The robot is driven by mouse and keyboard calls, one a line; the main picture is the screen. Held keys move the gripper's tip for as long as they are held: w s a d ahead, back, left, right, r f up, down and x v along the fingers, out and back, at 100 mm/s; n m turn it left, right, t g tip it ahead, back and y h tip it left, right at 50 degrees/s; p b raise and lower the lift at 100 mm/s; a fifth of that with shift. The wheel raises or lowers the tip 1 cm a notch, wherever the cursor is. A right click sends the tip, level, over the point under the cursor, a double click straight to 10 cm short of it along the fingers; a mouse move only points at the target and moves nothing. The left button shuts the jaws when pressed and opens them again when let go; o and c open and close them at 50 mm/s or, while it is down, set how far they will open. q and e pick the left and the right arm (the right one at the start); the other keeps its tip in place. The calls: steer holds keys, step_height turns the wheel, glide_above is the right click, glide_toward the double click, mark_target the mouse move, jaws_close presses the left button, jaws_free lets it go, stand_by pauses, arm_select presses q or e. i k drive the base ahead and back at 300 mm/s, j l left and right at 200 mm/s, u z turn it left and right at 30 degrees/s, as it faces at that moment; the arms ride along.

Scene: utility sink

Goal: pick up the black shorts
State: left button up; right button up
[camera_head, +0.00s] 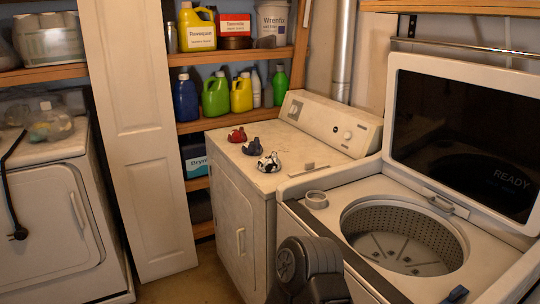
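I cannot clearly make out black shorts. Three small crumpled items lie in a row on the white dryer top (299,148): a red one (237,135), a blue-grey one (252,147) and a black-and-white one (269,162). They are too small to tell what each is. A dark grey part of my arm shows at the bottom middle, in front of the machines. A small dark piece shows at the bottom edge farther right, too little of it to identify. Neither gripper can be made out.
An open top-load washer (372,189) stands at the right, its raised lid (464,137) reading READY; its drum (405,238) looks empty. A white door panel (146,145) stands left of the bottle shelves (229,119). Another white machine (52,225) is at the far left. Some floor (196,287) is clear.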

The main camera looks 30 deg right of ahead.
mark_target(270, 164)
steer(key=i+j+z, duration=0.1)
steer(key=i+z, duration=0.35)
steer(key=i+j+z, duration=0.2)
steer(key=z, duration=0.3)
steer(key=i+j+z, duration=0.25)
steer(key=z, duration=0.2)
steer(key=i+j+z, duration=0.15)
steer(key=j+z, duration=0.3)
steer(key=i+j+z, duration=0.1)
steer(key=j+z, duration=0.75)
steer(key=j, duration=0.25)
steer(key=j+z, duration=0.4)
steer(key=j, duration=0.25)
